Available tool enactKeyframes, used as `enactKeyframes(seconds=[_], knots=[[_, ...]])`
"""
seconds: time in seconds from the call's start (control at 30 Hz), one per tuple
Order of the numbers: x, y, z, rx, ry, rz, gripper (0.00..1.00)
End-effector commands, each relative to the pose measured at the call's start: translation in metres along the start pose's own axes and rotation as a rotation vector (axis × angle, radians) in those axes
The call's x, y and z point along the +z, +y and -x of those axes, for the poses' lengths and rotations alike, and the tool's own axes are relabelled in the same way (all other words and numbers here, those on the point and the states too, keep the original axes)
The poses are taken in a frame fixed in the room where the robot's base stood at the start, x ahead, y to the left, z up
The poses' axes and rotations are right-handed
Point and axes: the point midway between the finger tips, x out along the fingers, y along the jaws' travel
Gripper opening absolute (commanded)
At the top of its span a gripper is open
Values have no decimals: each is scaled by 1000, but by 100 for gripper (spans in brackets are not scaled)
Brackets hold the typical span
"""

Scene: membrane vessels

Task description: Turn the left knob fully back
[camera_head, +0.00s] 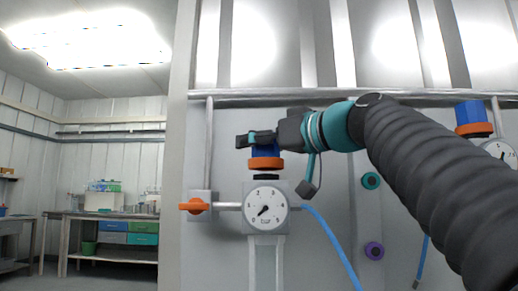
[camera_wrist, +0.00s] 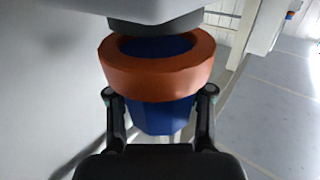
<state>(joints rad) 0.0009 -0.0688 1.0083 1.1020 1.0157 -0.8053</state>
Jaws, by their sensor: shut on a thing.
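The left knob is blue with an orange collar (camera_head: 266,163) and stands above a round pressure gauge (camera_head: 265,207) in the head view. My gripper (camera_head: 262,138) reaches it from the right and is shut on the blue part, which it largely hides in that view. In the wrist view the blue knob (camera_wrist: 165,116) sits between my two fingers, one on each side, with the orange collar (camera_wrist: 157,75) just past the fingertips. The gauge needle points to the lower left, near the low end of the scale.
An orange valve handle (camera_head: 195,206) sits left of the gauge, and a blue hose (camera_head: 335,245) runs down to its right. A second blue and orange knob (camera_head: 470,116) with a gauge (camera_head: 499,152) is at the far right. Teal (camera_head: 371,181) and purple (camera_head: 374,251) fittings are on the panel.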

Motion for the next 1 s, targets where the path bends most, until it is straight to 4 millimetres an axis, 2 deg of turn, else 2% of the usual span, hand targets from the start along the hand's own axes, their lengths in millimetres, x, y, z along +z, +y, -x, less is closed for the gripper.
enactKeyframes(seconds=[0.67,0.7,0.73,0.77,1.0], knots=[[1,-1,0,-64,-3,-1,16],[1,-1,0,-64,-3,-1,55],[1,-1,0,-64,-2,-1,63],[1,-1,0,-64,-2,-1,66],[0,-1,0,-63,-2,-1,66]])
